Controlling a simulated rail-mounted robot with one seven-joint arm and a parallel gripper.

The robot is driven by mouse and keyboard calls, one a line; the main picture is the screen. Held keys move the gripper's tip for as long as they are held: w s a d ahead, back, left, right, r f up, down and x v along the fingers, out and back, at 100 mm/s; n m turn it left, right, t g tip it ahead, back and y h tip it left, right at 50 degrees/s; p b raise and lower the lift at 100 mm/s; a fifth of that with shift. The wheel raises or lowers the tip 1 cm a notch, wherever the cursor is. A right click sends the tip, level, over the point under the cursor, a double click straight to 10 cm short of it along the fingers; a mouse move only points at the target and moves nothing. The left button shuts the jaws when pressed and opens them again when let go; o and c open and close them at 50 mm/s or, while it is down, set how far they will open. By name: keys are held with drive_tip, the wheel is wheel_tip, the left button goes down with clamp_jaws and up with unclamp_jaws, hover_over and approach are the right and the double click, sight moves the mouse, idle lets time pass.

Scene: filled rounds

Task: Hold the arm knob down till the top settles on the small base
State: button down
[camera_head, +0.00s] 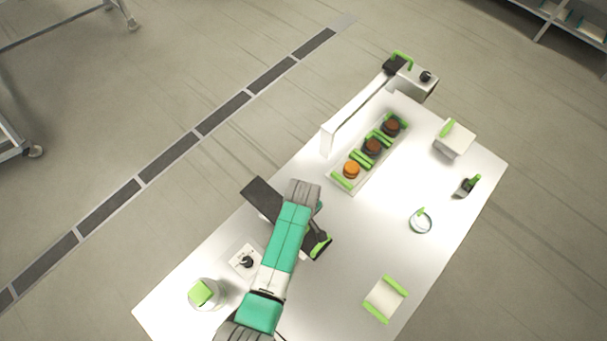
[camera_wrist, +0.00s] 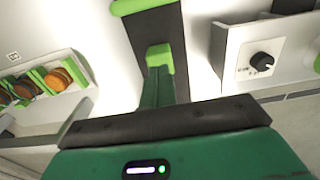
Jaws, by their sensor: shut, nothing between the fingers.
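A dark lever arm (camera_head: 261,197) crosses the near part of the white table, with a green-edged end (camera_head: 321,246). In the wrist view the dark arm (camera_wrist: 172,30) runs up to its green knob (camera_wrist: 142,5) at the top edge. My gripper (camera_wrist: 160,52) is shut and empty, its bright green tips over the dark arm, short of that knob. I cannot tell whether the tips touch it. In the head view my own arm covers the gripper and the middle of the lever. The top and the small base cannot be made out under it.
A tray (camera_head: 337,181) holds an orange round (camera_head: 352,170) and brown rounds (camera_head: 372,146). A white panel with a black knob (camera_head: 246,262) stands beside my arm, near a green-topped white container (camera_head: 203,293). A green-edged pad (camera_head: 385,299) and a ring (camera_head: 420,221) lie right.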

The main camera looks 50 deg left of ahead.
drive_tip(key=shift+f, duration=0.15)
idle(0.3)
drive_tip(key=shift+f+b, duration=1.2)
drive_tip(key=shift+f, duration=0.45)
idle(3.0)
wheel_tip(320, 180, up, 8)
drive_tip(key=p, duration=0.8)
drive_tip(key=shift+f, duration=0.15)
